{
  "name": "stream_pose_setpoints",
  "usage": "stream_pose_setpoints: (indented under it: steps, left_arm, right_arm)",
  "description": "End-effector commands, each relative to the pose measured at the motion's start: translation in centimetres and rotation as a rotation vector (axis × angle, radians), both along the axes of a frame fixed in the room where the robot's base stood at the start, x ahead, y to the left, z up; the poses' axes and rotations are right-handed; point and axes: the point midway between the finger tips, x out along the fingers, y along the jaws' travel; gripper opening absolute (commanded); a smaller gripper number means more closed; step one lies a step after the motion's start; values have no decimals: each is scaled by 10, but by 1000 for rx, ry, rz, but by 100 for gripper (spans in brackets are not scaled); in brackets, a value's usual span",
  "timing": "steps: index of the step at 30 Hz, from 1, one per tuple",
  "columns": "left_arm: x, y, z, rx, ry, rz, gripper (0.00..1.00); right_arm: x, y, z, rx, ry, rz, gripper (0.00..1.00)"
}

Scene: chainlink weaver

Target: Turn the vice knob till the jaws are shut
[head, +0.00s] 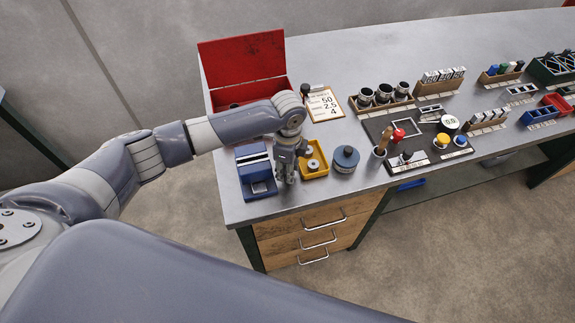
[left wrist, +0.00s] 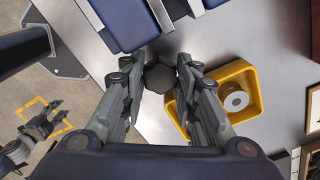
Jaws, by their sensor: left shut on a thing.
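The blue vice (head: 255,170) stands at the near left corner of the bench. In the left wrist view the vice (left wrist: 112,22) shows at the top, its pale jaw faces standing apart with a gap between them. My left gripper (head: 286,178) reaches down right beside it. In the left wrist view, my left gripper's fingers are shut on the dark knob (left wrist: 160,76), one finger on each side. In the head view the knob is hidden by the gripper. My right gripper (left wrist: 52,114) shows small in the left wrist view, open and empty over the floor.
A yellow tray (head: 325,171) with round pale parts stands close right of my left gripper. A blue round container (head: 345,159) is farther right. An open red box (head: 247,62) stands behind. Racks and tools fill the bench (head: 300,205) to the right.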

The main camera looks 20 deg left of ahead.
Motion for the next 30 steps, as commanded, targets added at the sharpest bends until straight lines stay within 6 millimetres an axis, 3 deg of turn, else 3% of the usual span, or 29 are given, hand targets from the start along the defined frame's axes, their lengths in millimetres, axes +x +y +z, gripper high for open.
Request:
stream_pose_setpoints:
  steps: [30]
  left_arm:
    - [1,-1,1,-3,-3,-966,5]
  right_arm:
    - [1,-2,8,-2,0,0,40]
